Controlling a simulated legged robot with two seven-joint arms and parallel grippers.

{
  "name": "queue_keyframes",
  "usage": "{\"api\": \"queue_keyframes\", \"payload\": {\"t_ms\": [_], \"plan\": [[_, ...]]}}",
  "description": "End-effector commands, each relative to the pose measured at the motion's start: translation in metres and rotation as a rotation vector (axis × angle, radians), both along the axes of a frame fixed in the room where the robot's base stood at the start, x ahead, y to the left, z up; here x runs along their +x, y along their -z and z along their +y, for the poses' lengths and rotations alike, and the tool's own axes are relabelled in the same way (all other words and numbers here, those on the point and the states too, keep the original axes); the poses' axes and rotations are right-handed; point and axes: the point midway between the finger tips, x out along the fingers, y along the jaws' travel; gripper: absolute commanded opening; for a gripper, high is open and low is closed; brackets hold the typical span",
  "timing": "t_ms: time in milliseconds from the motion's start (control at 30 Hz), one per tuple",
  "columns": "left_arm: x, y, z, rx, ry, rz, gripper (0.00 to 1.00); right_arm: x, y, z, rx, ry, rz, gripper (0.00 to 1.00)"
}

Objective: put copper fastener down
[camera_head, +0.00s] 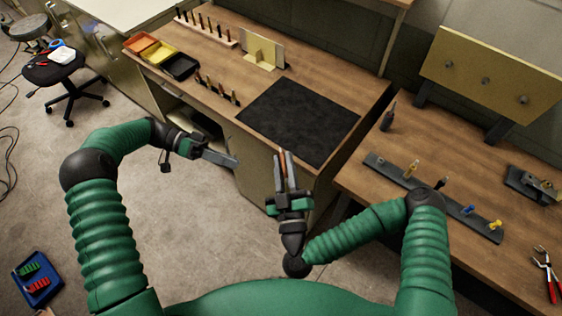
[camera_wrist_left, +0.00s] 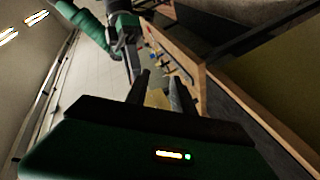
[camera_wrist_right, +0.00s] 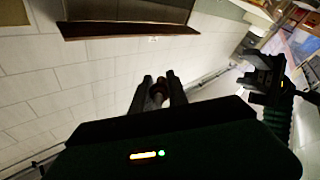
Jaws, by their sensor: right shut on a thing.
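My right gripper (camera_head: 285,158) is shut on the copper fastener (camera_head: 284,168), which shows as a thin brown-orange strip between the fingers. The right wrist view also shows the fastener (camera_wrist_right: 158,91) between the fingertips, end on and partly hidden. The gripper is raised in front of the wooden bench, beside the black mat (camera_head: 298,120). My left gripper (camera_head: 233,161) is empty, left of the right one and in front of the bench. Its fingers stand apart in the left wrist view (camera_wrist_left: 158,80).
Orange, yellow and black trays (camera_head: 161,53) stand at the bench's back left, near racks of tools. Red-handled pliers (camera_head: 547,275) lie at right. The mat is clear.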

Motion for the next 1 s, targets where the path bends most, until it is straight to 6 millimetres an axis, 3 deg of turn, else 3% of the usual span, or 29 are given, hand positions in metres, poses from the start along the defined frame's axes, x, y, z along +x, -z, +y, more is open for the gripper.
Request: {"api": "queue_keyframes", "payload": {"t_ms": [633,833,900,1000], "plan": [[0.000,0.001,0.002,-0.001,0.000,0.000,0.30,-0.020,0.076,-0.033,-0.016,-1.140,0.002,0.00],[0.000,0.000,0.002,-0.001,0.000,0.000,0.30,-0.025,0.086,-0.037,-0.005,-1.327,0.002,0.00],[0.000,0.000,0.002,-0.001,0.000,0.000,0.38,-0.026,0.087,-0.038,-0.003,-1.353,0.003,0.00],[0.000,0.000,0.002,-0.002,0.000,-0.001,0.39,-0.026,0.088,-0.039,-0.003,-1.365,0.003,0.00]]}}
